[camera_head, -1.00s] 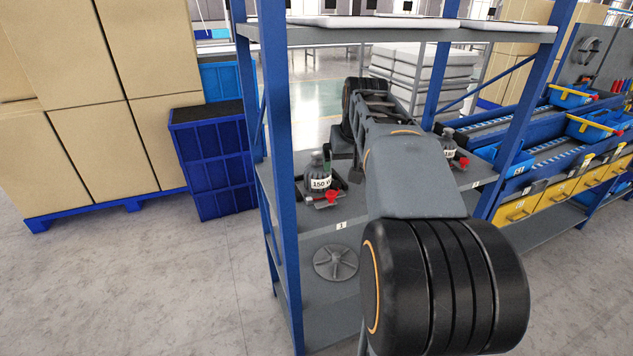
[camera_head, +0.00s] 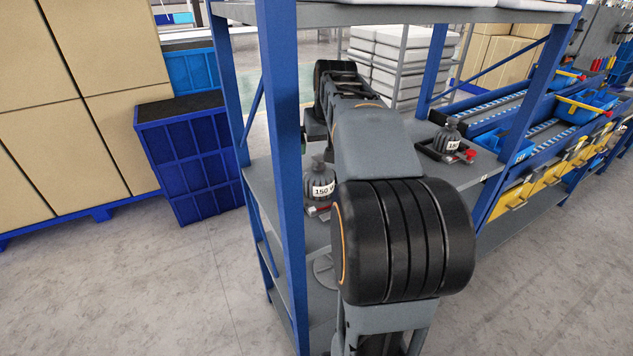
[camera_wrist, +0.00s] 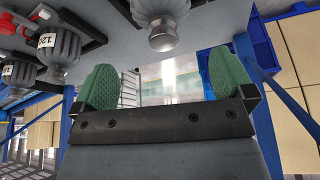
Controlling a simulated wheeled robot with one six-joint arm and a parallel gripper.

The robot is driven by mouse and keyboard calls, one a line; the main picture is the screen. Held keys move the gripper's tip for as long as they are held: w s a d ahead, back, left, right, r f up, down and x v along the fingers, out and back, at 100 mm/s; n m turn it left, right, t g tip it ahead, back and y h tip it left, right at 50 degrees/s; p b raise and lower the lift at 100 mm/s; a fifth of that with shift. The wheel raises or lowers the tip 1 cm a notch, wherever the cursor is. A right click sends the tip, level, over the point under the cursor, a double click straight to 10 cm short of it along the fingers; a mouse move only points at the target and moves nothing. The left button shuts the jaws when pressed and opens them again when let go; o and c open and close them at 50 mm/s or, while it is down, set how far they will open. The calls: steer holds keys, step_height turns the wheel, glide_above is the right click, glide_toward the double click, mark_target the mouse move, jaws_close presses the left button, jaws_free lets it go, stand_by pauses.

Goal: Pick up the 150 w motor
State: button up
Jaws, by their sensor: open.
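A dark grey motor labelled 150 W (camera_head: 321,188) stands upright on the left of the shelf, behind a blue post and partly hidden by my arm. A similar motor (camera_head: 450,140) stands in a tray to the right; its label is hard to read. In the wrist view my gripper (camera_wrist: 163,80) is open, its two green fingers apart and nothing between them. A grey motor (camera_wrist: 162,22) shows beyond the fingertips at the top edge, cut off. I cannot tell which one it is. Two labelled motors show at the upper left, one of them here (camera_wrist: 58,48).
The blue-framed shelf unit has an upright post (camera_head: 283,150) close left of my arm and an upper shelf (camera_head: 400,14) above. Blue crates (camera_head: 195,155) and cardboard boxes (camera_head: 70,110) stand left. A blue workbench with yellow drawers (camera_head: 545,185) is right. The floor in front is clear.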

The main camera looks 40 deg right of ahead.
mark_target(320, 159)
steer(key=x, duration=0.4)
steer(key=shift+w+a, duration=0.1)
steer(key=shift+a, duration=0.1)
steer(key=shift+w+b+x, duration=0.2)
steer(key=shift+b+x, duration=0.1)
steer(key=shift+x, duration=2.75)
steer(key=shift+d+r, duration=0.1)
steer(key=shift+d, duration=0.05)
steer(key=shift+c, duration=0.5)
steer(key=c, duration=1.3)
steer(key=shift+w+r, duration=0.1)
steer(key=shift+r, duration=0.1)
steer(key=shift+c, duration=0.5)
